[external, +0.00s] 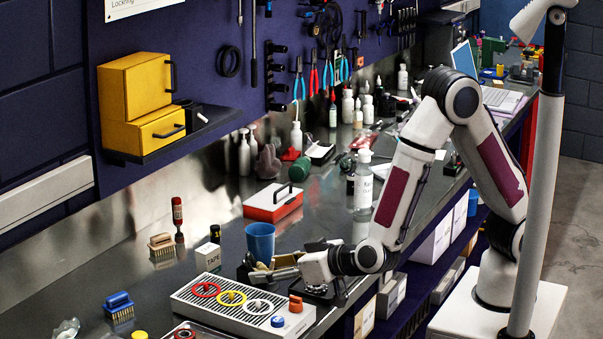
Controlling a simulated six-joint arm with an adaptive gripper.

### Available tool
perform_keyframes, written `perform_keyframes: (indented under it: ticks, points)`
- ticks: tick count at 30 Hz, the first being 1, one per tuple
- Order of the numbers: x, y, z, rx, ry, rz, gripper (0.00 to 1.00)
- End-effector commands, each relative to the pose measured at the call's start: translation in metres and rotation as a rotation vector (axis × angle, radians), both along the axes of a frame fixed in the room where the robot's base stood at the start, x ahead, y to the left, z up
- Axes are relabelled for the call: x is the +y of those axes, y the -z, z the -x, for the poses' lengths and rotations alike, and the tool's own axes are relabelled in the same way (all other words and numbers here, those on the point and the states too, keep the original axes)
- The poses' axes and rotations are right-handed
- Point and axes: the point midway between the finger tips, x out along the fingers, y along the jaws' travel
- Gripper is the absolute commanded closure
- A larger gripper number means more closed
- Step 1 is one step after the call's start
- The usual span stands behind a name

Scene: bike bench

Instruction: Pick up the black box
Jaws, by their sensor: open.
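My gripper (256,270) is at the front edge of the bench, pointing left, low over the bench top, with its jaws apart. Dark parts show around and under its wrist, and I cannot tell whether they belong to it or to something on the bench. No thing stands out clearly as the black box. A small dark object (215,234) stands upright behind the white tape box (208,258), left of my gripper. Another black item (198,118) lies on the wall shelf beside the yellow cabinet. Nothing shows clearly between the fingers.
A blue cup (260,241) stands just behind my gripper. A grey slotted case (215,309) with coloured rings lies in front and to the left. A red and white toolbox (272,203) and a clear bottle (363,181) stand further back. The bench's left part has bare metal.

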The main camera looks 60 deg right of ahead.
Motion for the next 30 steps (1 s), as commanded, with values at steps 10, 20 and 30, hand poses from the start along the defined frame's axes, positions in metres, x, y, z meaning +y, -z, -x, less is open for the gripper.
perform_keyframes:
  ticks: [10,20,30]
  points:
    - [-0.005,0.013,-0.033,0.000,0.002,0.001,0.46]
    - [-0.004,0.017,-0.042,-0.001,-0.001,0.000,0.46]
    - [-0.004,0.017,-0.042,0.000,0.000,0.000,0.46]
